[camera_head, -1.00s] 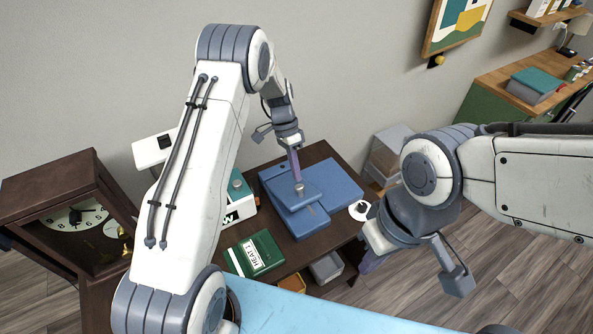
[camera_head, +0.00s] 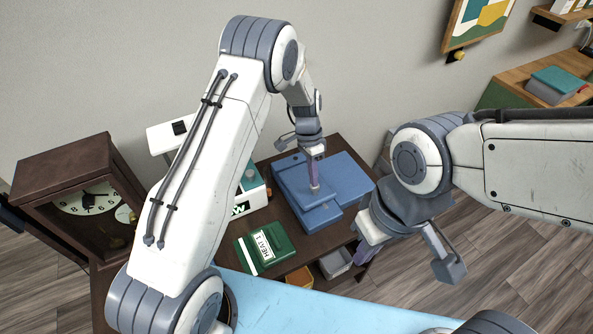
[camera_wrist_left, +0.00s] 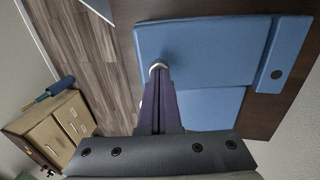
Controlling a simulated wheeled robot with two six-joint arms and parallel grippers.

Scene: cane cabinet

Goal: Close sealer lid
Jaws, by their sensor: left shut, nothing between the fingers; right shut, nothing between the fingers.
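The blue sealer (camera_head: 335,180) stands on a dark brown table and also shows in the left wrist view (camera_wrist_left: 215,105). Its blue lid (camera_wrist_left: 200,50) looks flat, and I cannot tell how fully it is down. My left gripper (camera_head: 315,184) is shut and empty, pointing down with its fingertips at a small round knob on the lid; the fingers (camera_wrist_left: 158,75) meet the knob in the wrist view, though touch is hard to tell. My right gripper (camera_head: 400,262) is in front of the table's right side, shut and empty, its tips partly hidden.
A green book (camera_head: 263,247) lies on the table in front of the sealer. A white and green device (camera_head: 250,190) stands left of it. A wooden clock (camera_head: 80,190) stands at far left. Bins (camera_head: 335,262) sit under the table. A cabinet (camera_wrist_left: 50,130) shows in the wrist view.

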